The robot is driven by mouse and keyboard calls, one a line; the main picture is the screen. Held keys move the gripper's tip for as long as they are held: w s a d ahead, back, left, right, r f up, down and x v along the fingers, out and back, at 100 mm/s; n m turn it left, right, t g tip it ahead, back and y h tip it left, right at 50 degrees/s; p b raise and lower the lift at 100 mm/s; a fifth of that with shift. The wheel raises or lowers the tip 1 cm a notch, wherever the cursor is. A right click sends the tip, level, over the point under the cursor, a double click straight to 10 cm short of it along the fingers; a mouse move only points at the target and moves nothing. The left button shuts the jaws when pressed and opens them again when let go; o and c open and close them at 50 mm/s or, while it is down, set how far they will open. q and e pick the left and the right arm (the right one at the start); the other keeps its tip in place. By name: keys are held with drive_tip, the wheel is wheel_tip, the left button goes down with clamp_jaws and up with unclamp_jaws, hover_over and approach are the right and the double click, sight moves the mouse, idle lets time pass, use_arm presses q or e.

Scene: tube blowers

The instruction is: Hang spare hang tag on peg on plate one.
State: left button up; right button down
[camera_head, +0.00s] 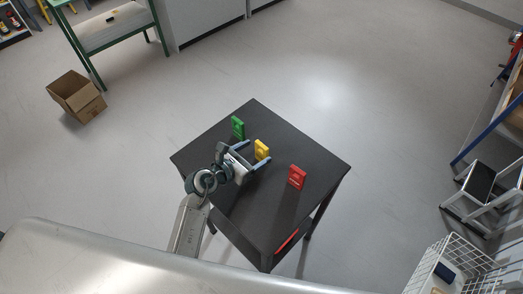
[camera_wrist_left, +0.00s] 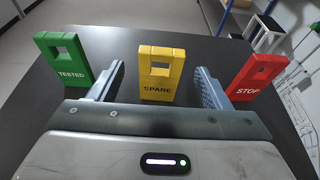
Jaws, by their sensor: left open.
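The yellow spare hang tag (camera_wrist_left: 160,82) stands upright on the dark table, with the word SPARE on its face and a square hole near its top. It also shows in the head view (camera_head: 262,150). My left gripper (camera_wrist_left: 160,76) is open, with one finger on each side of the yellow tag and gaps between fingers and tag. It also shows in the head view (camera_head: 252,155). My right gripper is not in view. I cannot make out the peg or plate one in these frames.
A green tag (camera_wrist_left: 66,60) reading TESTED stands left of the spare tag. A red tag (camera_wrist_left: 256,76) reading STOP stands to the right. The black table (camera_head: 250,205) is otherwise mostly bare. A cardboard box (camera_head: 77,96) and a white step stool (camera_head: 482,185) stand on the floor.

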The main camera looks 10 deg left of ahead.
use_arm(q)
drive_tip(key=shift+x, duration=0.8)
drive_tip(key=shift+s, duration=0.15)
drive_tip(key=shift+c, duration=1.1)
drive_tip(key=c, duration=0.8)
drive_tip(key=shift+c, duration=0.2)
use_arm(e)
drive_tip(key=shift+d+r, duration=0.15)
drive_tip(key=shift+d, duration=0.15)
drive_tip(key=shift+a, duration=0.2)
